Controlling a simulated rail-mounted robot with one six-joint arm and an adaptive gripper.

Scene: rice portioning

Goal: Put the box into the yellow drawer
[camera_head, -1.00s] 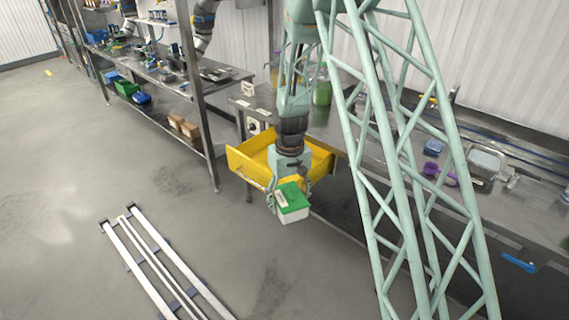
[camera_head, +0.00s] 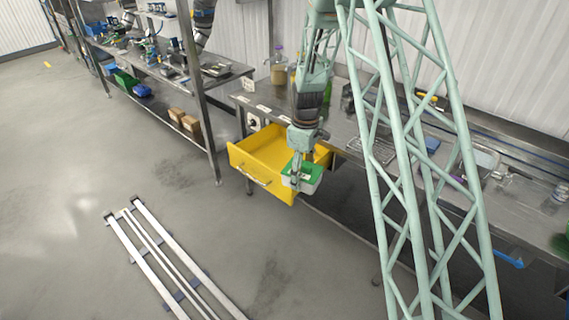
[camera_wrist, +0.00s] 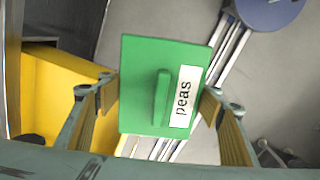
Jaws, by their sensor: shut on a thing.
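The box is white with a green lid (camera_head: 311,171). In the wrist view its green lid (camera_wrist: 140,75) carries a white label reading "peas". My gripper (camera_head: 302,174) is shut on the box, with a finger on each side of it. The yellow drawer (camera_head: 248,172) is pulled out under the metal table and looks empty where I can see inside. The box appears at the drawer's right front corner in the head view, hiding part of that side. In the wrist view the drawer (camera_wrist: 62,95) lies to the left of the box.
The metal table (camera_head: 440,185) above the drawer holds containers and a wire rack. A metal shelf unit (camera_head: 203,95) stands to the left, with cardboard boxes (camera_head: 184,120) low on it. White rails (camera_head: 165,262) lie on the floor. Floor in front of the drawer is clear.

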